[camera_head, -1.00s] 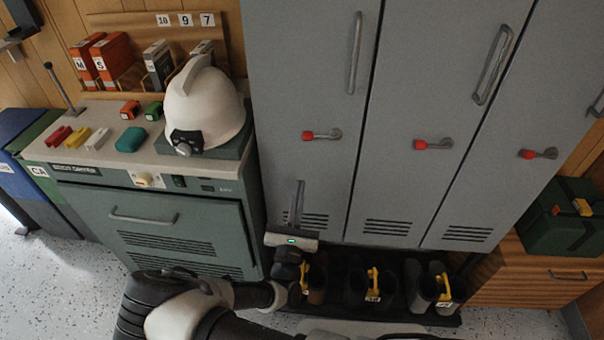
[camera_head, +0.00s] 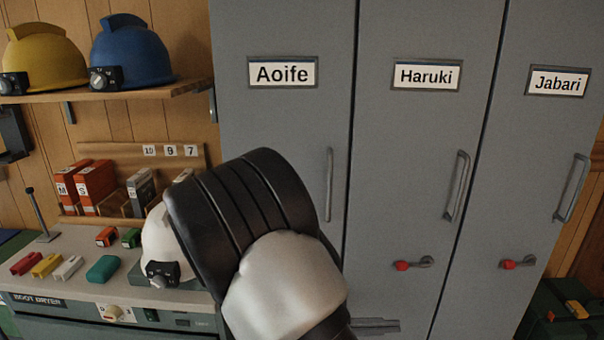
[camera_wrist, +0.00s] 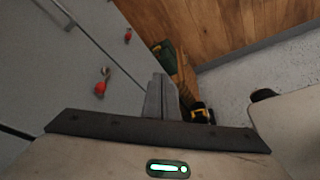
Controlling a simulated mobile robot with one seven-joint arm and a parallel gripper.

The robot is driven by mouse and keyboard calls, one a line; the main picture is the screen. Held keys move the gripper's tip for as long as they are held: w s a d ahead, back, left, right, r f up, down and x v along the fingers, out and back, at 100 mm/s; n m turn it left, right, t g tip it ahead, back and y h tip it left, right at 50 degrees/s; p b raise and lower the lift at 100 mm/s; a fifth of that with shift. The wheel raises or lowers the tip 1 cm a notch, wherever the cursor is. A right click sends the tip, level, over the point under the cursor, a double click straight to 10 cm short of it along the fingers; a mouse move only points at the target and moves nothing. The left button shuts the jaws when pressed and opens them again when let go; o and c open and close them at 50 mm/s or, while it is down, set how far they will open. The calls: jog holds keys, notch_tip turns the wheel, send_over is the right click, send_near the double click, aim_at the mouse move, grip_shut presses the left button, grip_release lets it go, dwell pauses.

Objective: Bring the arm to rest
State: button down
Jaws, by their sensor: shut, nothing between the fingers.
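My arm rises in the middle of the head view and covers part of the left locker and part of the white helmet (camera_head: 160,240).
Grey lockers (camera_head: 400,180) labelled Aoife, Haruki and Jabari have handles and red-knobbed latches (camera_head: 403,265). A shelf (camera_head: 150,91) holds yellow and blue helmets. The boot dryer top (camera_head: 75,262) carries small coloured blocks. A green box (camera_head: 560,310) stands at lower right.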

jog(key=s+r+m+y, duration=1)
jog(key=s+r+y, duration=0.2)
jog(key=y, duration=0.1)
notch_tip(320, 180, up, 20)
jog(key=s+a+m+t+y+p, duration=0.1)
jog(key=s+a+m+t+p, duration=0.1)
jog(key=p, duration=1.2)
jog(key=shift+a+f+t, duration=0.15)
jog(key=shift+a+t, duration=0.15)
